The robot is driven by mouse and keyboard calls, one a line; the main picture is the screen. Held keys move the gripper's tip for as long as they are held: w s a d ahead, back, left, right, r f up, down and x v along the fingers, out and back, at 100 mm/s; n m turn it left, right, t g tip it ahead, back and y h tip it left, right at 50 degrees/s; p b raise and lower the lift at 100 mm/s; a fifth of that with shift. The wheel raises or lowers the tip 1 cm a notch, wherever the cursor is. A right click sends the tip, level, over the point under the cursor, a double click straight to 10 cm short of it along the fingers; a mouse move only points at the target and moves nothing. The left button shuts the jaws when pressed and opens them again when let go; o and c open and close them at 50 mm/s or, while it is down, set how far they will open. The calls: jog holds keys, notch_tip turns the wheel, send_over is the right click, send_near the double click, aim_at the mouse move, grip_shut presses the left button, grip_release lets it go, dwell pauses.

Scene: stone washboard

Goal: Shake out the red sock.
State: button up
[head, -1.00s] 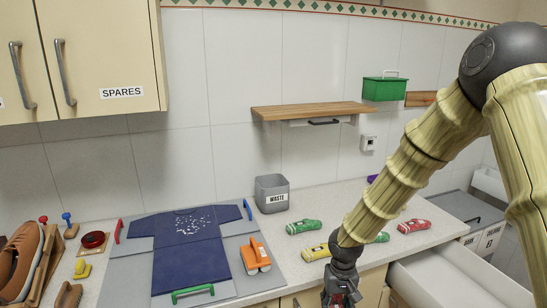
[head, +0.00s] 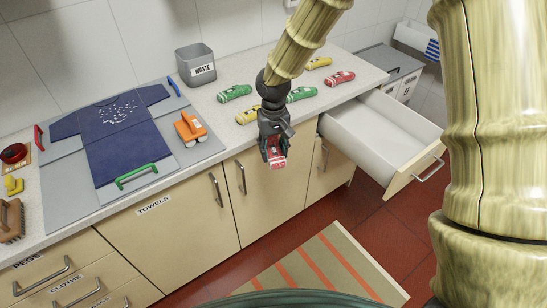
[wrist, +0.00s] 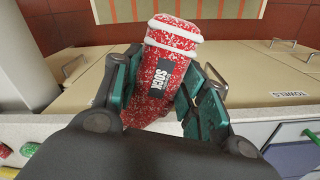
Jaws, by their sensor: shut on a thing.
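My gripper (head: 272,147) is shut on the red sock (head: 277,160), in front of the counter's front edge in the head view. In the wrist view the sock (wrist: 180,52) stands out between the green-padded fingers (wrist: 165,72). It is red with dense white specks, a white banded cuff and a black label reading SOCK. Its lower end, between the fingers, is partly hidden.
Several rolled bundles, including a green one (head: 235,93) and a red one (head: 340,78), lie on the counter. A grey WASTE bin (head: 196,64) stands behind. An open drawer (head: 415,180) juts out at right. A navy shirt (head: 120,150) lies at left.

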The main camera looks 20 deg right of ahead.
aim_at(274, 150)
notch_tip(274, 150, up, 11)
notch_tip(274, 150, down, 15)
jog(key=shift+f, duration=0.1)
jog(key=shift+w+r, duration=0.1)
jog(key=shift+r, duration=0.1)
notch_tip(274, 150, up, 15)
notch_tip(274, 150, down, 15)
jog(key=shift+f, duration=0.2)
jog(key=shift+r, duration=0.1)
jog(key=shift+s, duration=0.2)
